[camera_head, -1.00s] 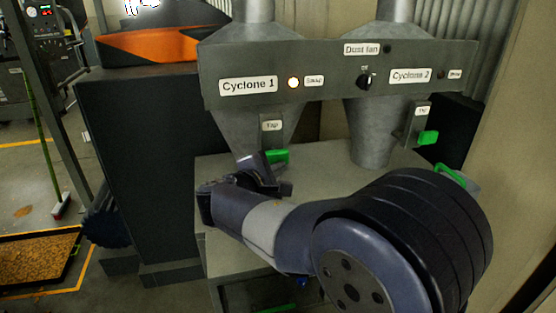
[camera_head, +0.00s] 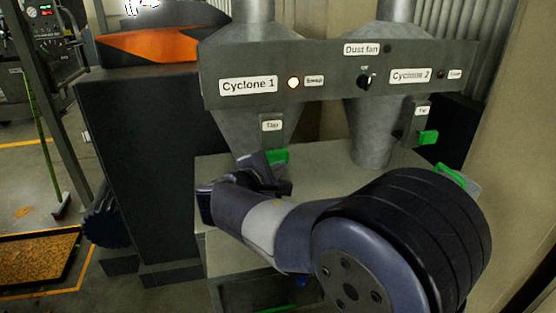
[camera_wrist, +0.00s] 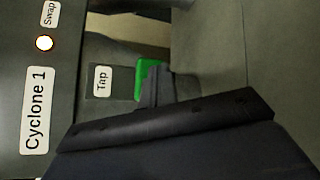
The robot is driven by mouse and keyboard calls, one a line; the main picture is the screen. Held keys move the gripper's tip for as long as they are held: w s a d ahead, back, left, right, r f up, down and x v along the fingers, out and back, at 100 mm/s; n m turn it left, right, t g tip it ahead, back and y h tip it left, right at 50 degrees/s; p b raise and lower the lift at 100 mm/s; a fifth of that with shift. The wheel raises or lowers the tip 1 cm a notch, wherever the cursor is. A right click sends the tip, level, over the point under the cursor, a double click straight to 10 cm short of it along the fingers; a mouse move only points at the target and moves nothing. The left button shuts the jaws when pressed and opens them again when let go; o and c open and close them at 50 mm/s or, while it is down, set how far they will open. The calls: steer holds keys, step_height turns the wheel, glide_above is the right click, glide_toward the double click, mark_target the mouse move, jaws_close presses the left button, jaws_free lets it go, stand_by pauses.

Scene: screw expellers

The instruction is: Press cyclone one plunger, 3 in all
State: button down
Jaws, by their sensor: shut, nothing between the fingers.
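The cyclone 1 plunger (camera_head: 278,156) is a green block under the "Tap" label on the left cone. It also shows in the wrist view (camera_wrist: 146,72), partly hidden by my fingers. My gripper (camera_head: 263,160) is shut and empty, its tip at the plunger's left side in the head view. In the wrist view my gripper (camera_wrist: 157,88) overlaps the plunger's edge; I cannot tell whether they touch. The Cyclone 1 label (camera_head: 248,86) sits beside a lit white lamp (camera_head: 293,83) marked "Swap".
Cyclone 2 has its own green plunger (camera_head: 428,138) to the right. A dust fan knob (camera_head: 364,82) is on the panel between them. A grey bench top (camera_head: 315,160) lies below the cones. A dark cabinet (camera_head: 150,160) stands on the left.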

mark_target(278, 160)
steer(key=shift+w+a, duration=0.1)
steer(key=shift+w, duration=0.25)
steer(key=shift+w+a, duration=0.2)
steer(key=shift+w, duration=0.35)
steer(key=shift+w+a, duration=0.15)
steer(key=shift+w, duration=0.4)
stand_by(1.1)
steer(key=shift+s, duration=0.1)
steer(key=shift+s+d+b, duration=0.25)
steer(key=shift+s+b, duration=0.05)
steer(key=shift+s, duration=0.4)
steer(key=shift+s+d+b, duration=0.2)
steer(key=shift+s+b, duration=0.1)
steer(key=shift+s, duration=0.4)
steer(key=shift+s+d+b, duration=0.25)
steer(key=shift+s, duration=0.55)
steer(key=shift+s+d+b, duration=0.2)
steer(key=shift+s+b, duration=0.1)
steer(key=shift+s, duration=0.5)
steer(key=shift+s+d+b, duration=0.25)
steer(key=shift+s, duration=0.55)
stand_by(0.5)
